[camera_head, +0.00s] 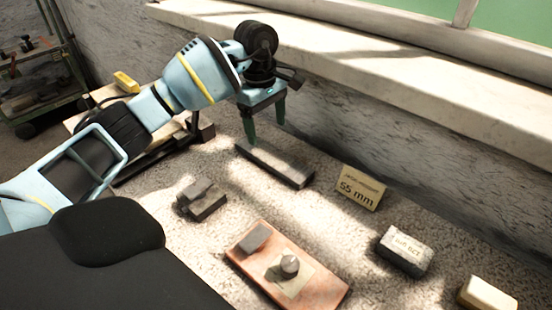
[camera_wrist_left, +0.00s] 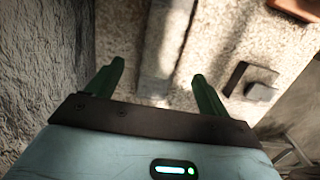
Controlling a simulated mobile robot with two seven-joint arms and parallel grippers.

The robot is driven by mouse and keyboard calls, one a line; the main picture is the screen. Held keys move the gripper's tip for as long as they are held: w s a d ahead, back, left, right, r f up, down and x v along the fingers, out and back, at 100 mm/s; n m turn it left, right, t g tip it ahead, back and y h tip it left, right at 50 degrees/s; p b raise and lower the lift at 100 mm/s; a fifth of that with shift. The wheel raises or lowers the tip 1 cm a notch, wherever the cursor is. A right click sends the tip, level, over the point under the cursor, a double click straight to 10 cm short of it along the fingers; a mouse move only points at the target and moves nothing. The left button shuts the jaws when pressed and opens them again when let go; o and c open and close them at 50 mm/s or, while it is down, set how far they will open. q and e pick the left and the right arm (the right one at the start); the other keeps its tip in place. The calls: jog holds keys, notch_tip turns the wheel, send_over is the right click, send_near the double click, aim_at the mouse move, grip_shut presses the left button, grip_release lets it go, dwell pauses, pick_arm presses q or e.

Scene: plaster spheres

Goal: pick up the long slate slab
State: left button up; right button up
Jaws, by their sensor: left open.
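The long slate slab (camera_head: 283,168) is a dark grey bar lying on the speckled tabletop, below the window ledge. My left gripper (camera_head: 266,128) is open, its two green fingers pointing down over the slab's far left end. In the left wrist view the slab (camera_wrist_left: 158,40) runs up the picture between the two spread fingers of the gripper (camera_wrist_left: 158,70), with space on both sides. The fingers do not appear to grip it; their exact height above it is hard to tell. My right gripper is not in view.
Small dark blocks (camera_head: 203,199) lie left of centre. The stone ledge (camera_head: 400,95) borders the back.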

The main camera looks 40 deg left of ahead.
aim_at(273, 156)
pick_arm(q)
jog(key=shift+d+f, duration=0.15)
jog(key=shift+f, duration=0.55)
jog(key=shift+d+f, duration=0.15)
jog(key=shift+f, duration=0.5)
jog(key=shift+s+d+f, duration=0.1)
jog(key=shift+d+f, duration=0.1)
jog(key=shift+f, duration=0.6)
jog(key=shift+d+f, duration=0.2)
jog(key=shift+f, duration=0.6)
jog(key=shift+s+d+f, duration=0.1)
jog(key=shift+d+f, duration=0.1)
jog(key=shift+f, duration=0.6)
jog(key=c, duration=1.6)
jog(key=shift+w+r, duration=0.1)
jog(key=shift+c, duration=0.5)
